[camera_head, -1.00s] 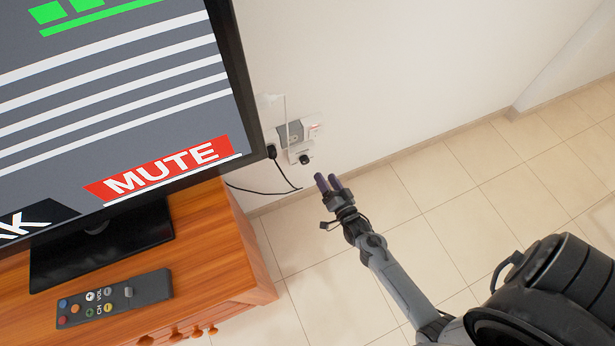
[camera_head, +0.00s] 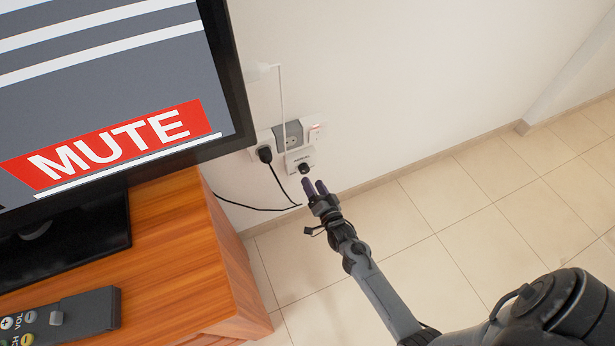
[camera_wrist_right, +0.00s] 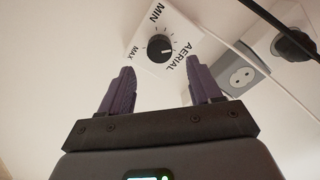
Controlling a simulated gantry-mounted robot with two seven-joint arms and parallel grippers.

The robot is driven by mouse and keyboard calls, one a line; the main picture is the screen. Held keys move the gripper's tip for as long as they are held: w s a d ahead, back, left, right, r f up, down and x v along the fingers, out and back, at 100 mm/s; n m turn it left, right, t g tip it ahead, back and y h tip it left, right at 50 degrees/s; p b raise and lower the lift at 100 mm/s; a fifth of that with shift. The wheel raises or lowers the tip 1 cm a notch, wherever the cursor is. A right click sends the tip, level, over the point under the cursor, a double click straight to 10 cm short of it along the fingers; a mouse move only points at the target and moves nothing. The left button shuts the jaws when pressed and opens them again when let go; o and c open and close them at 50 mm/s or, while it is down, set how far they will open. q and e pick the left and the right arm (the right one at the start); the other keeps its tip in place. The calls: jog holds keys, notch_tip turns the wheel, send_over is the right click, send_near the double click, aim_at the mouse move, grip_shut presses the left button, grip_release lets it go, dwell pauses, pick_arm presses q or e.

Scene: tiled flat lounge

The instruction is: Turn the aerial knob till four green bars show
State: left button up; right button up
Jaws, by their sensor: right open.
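The aerial knob (camera_head: 304,168) is a small black dial on a white plate (camera_head: 299,157) low on the wall, right of the television. The right wrist view shows the knob (camera_wrist_right: 159,48) close up, with "AERIAL", "MIN" and "MAX" printed around it. My right gripper (camera_head: 315,187) is just below the knob in the head view. Its purple fingers (camera_wrist_right: 155,92) are apart and empty, with the knob beyond the gap, not touched. The television screen (camera_head: 110,110) shows white stripes and a red MUTE label; no green bars are in view. My left gripper is not in view.
A black plug (camera_head: 265,154) and its cable sit beside the knob plate, near a grey socket (camera_head: 291,137) and a white cable. The wooden cabinet (camera_head: 180,250) carries the television and a remote (camera_head: 75,315). Tiled floor lies open to the right.

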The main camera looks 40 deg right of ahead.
aim_at(306, 171)
jog(key=b+x, duration=0.2)
jog(key=x, duration=0.2)
jog(key=shift+w+d+f, duration=0.1)
jog(key=shift+w+f, duration=0.05)
jog(key=shift+w, duration=0.2)
jog(key=shift+w+d, duration=0.1)
jog(key=shift+w, duration=0.3)
jog(key=shift+c, duration=0.4)
jog(key=c, duration=0.9)
jog(key=shift+c, duration=0.3)
